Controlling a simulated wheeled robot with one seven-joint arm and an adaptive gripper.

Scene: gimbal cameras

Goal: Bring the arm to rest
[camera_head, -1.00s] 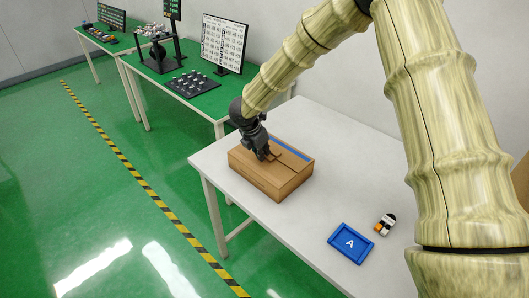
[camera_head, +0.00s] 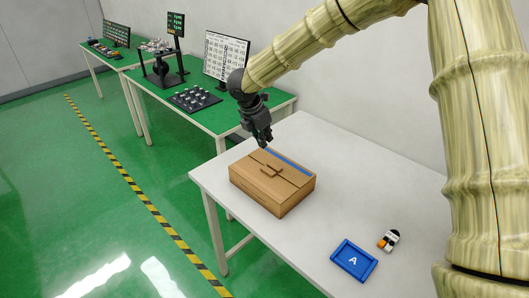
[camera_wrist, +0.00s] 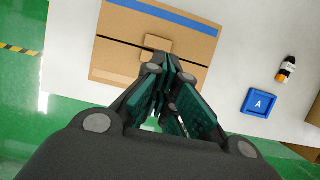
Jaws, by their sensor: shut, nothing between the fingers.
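My gripper (camera_head: 264,141) is shut and empty. It hangs above the back left part of a brown cardboard box (camera_head: 270,196) on the white table, apart from it. The box is closed, with a blue strip along its back edge and a small brown tab on its top. In the wrist view the shut fingers (camera_wrist: 168,68) appear in front of the box (camera_wrist: 115,55), hiding part of its near side.
A blue tray marked A (camera_head: 353,261) and a small white, black and orange object (camera_head: 389,240) lie on the white table (camera_head: 330,150), right of the box. Green tables (camera_head: 205,115) with displays and parts stand behind, at left. The table between box and tray is clear.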

